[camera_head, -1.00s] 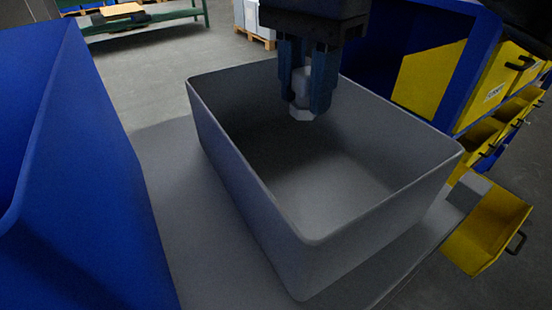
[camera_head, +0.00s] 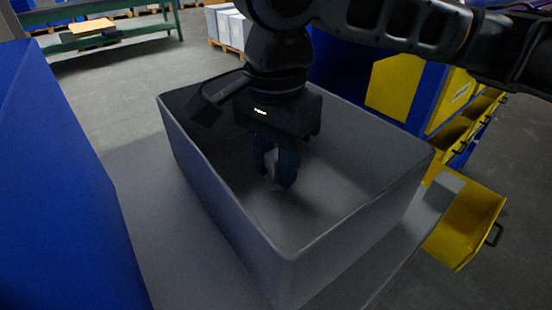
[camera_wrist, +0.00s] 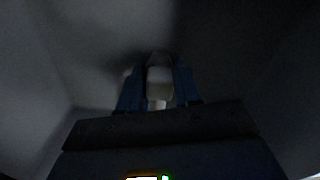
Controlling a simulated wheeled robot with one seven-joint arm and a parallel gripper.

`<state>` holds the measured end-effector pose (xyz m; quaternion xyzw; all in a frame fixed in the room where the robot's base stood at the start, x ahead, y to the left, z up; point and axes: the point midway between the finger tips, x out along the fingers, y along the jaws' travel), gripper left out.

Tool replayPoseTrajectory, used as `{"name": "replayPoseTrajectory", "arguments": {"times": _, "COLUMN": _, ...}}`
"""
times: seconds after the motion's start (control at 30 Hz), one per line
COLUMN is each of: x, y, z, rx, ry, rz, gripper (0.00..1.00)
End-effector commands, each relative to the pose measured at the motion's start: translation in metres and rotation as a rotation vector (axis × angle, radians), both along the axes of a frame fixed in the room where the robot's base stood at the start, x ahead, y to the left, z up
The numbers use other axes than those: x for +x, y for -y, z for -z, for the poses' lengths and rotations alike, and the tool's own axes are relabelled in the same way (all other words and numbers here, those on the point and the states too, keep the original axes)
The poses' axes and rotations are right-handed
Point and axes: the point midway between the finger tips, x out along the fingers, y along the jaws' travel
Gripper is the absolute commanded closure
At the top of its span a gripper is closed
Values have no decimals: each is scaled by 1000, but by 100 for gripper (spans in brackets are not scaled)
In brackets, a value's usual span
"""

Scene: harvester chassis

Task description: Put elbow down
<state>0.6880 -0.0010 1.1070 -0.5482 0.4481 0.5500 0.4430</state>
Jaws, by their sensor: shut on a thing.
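My gripper (camera_head: 277,170) is lowered into the grey bin (camera_head: 225,195) and points down, near the bin's floor. Its two blue fingers are shut on the elbow (camera_head: 271,163), a pale grey-white fitting. Most of the elbow is hidden between the fingers in the head view. In the wrist view the elbow (camera_wrist: 159,82) shows between the fingers (camera_wrist: 158,90), with the dim bin interior around it. I cannot tell whether the elbow touches the bin floor.
The bin stands on a grey surface (camera_head: 165,230). A blue container (camera_head: 60,190) is at the left. A blue rack with yellow bins (camera_head: 465,215) stands at the right. A green bench (camera_head: 110,40) is at the back left. The bin's floor around the gripper looks clear.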

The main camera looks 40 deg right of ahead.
Motion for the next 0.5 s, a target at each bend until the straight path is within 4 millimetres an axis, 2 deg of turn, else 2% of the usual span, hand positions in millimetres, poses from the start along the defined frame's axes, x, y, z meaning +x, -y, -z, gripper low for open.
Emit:
{"name": "replayPoseTrajectory", "arguments": {"times": 0.2, "x": 0, "y": 0, "z": 4, "rx": 1, "ry": -1, "rz": 0, "gripper": 99}}
{"name": "replayPoseTrajectory", "arguments": {"times": 0.23, "x": 0, "y": 0, "z": 3, "rx": 0, "ry": 0, "rz": 0, "gripper": 64}}
{"name": "replayPoseTrajectory", "arguments": {"times": 0.5, "x": 0, "y": 0, "z": 3, "rx": 0, "ry": 0, "rz": 0, "gripper": 41}}
